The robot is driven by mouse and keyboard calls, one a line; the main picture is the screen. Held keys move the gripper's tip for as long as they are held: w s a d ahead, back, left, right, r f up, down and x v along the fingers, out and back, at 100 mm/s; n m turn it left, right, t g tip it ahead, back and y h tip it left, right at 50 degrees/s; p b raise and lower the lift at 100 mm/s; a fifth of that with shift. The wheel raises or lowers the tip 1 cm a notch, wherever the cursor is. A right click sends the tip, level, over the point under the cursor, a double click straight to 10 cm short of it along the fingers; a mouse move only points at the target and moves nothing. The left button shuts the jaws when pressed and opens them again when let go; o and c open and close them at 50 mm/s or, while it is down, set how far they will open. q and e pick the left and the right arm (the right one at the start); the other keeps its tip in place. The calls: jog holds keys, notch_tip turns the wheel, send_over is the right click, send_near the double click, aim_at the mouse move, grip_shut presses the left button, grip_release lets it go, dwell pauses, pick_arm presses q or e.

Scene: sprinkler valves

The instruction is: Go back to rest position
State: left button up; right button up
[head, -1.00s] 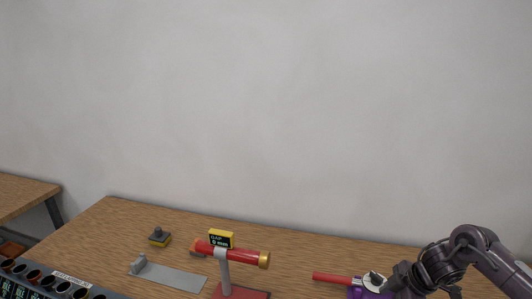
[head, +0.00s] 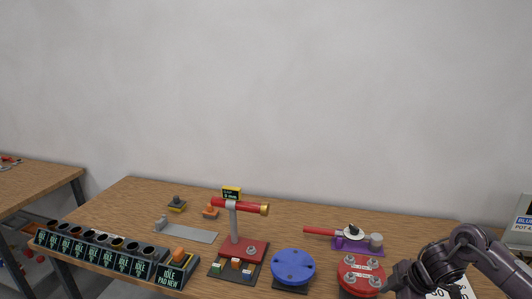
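My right arm comes in from the right edge, bent at a dark joint. Its far end, with the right gripper (head: 394,284), is at the lower right, in front of the red round fixture (head: 352,272) in the picture. Its fingers are too small and dark to tell open from shut, and I see nothing clearly held. I cannot tell whether it touches the fixture. My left arm and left gripper are out of the picture.
The wooden table (head: 300,222) holds a red pipe on a stand (head: 238,207), a blue disc (head: 293,265), a purple base with a red handle (head: 350,242) and a row of labelled holders (head: 110,255). A second table (head: 40,175) stands left. A wall is behind.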

jog(key=a+f+m+t+y+b, duration=0.1)
jog(key=a+f+m+b, duration=0.15)
jog(key=f, duration=0.75)
jog(key=a+f+m+t+y+b, duration=0.15)
jog(key=a+f, duration=0.25)
jog(key=f, duration=0.5)
jog(key=s+f+m+h+b, duration=0.1)
jog(key=s+f+m+b, duration=0.3)
jog(key=f, duration=1.3)
pick_arm(q)
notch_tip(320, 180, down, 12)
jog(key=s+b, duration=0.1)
jog(key=b, duration=0.3)
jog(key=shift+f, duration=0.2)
pick_arm(e)
jog(key=s+f+m+g+h, duration=0.1)
jog(key=s+f, duration=0.7)
jog(key=s, duration=0.6)
jog(key=s+f+m+g+h, duration=0.2)
jog(key=s+f, duration=0.7)
jog(key=s, duration=0.5)
jog(key=s+a+f+m+g+h, duration=0.1)
jog(key=s+f+m+h, duration=0.1)
jog(key=s+f, duration=0.7)
jog(key=s, duration=0.4)
jog(key=shift+s+f+g, duration=0.25)
jog(key=shift+s+g, duration=0.1)
jog(key=shift+s, duration=0.05)
